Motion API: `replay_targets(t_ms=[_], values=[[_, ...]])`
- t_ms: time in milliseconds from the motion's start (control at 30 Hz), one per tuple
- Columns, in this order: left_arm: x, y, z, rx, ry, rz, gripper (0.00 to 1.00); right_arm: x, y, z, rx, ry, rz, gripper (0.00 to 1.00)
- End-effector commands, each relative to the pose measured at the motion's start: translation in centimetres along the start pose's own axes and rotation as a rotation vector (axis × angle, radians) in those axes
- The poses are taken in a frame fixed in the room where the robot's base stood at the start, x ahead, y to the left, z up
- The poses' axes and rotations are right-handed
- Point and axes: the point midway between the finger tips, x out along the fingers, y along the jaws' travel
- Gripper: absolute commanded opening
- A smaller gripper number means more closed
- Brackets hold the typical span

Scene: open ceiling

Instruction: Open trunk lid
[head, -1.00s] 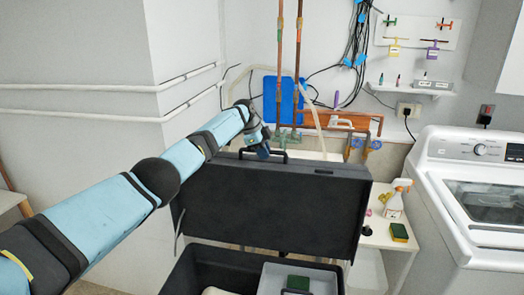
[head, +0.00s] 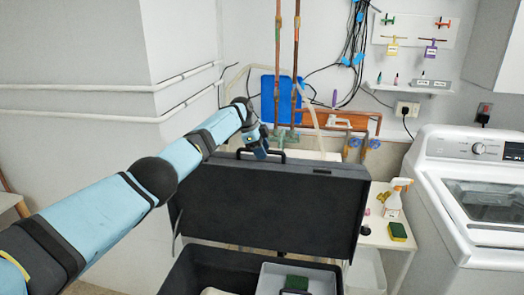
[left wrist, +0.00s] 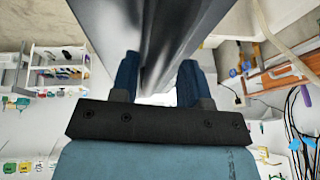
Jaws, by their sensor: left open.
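The black trunk (head: 205,272) stands below with its lid (head: 280,205) raised, close to upright, the inner face towards me. A dark handle (head: 280,153) shows at the lid's top edge. My left gripper (head: 262,151) is at this top edge, beside or over the handle; contact cannot be told in the head view. In the left wrist view its two blue fingers (left wrist: 158,80) are apart, with a dark grey surface (left wrist: 160,40), probably the lid, running between and beyond them. My right gripper is not in view.
A grey tray (head: 325,278) with a green item sits in the trunk. A white washing machine (head: 470,200) stands at right. A white table (head: 385,238) holds a spray bottle (head: 396,197) and sponge (head: 397,231). Wall pipes (head: 100,88) run behind my arm.

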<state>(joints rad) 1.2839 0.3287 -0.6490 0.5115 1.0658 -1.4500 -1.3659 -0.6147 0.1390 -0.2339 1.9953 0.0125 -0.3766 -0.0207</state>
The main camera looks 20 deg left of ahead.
Motion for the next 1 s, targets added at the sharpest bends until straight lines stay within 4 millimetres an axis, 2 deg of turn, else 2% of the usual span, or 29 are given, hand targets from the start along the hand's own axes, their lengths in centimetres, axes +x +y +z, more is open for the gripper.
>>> replay_targets(t_ms=[167,400,600,800,1000], values=[[-2.5,-0.1,0.2,0.000,0.002,-0.005,0.42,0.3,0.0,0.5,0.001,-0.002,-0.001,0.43],[-8.0,-0.1,0.1,0.000,0.000,-0.004,0.42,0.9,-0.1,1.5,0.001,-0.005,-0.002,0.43],[-11.7,-0.2,0.1,0.000,0.000,-0.004,0.42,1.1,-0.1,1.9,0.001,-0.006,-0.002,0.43],[-13.3,-0.2,0.1,-0.001,0.000,-0.002,0.42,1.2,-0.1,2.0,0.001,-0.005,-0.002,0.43],[-13.5,-0.2,0.1,-0.001,0.000,-0.002,0.42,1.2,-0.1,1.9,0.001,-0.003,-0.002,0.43]])
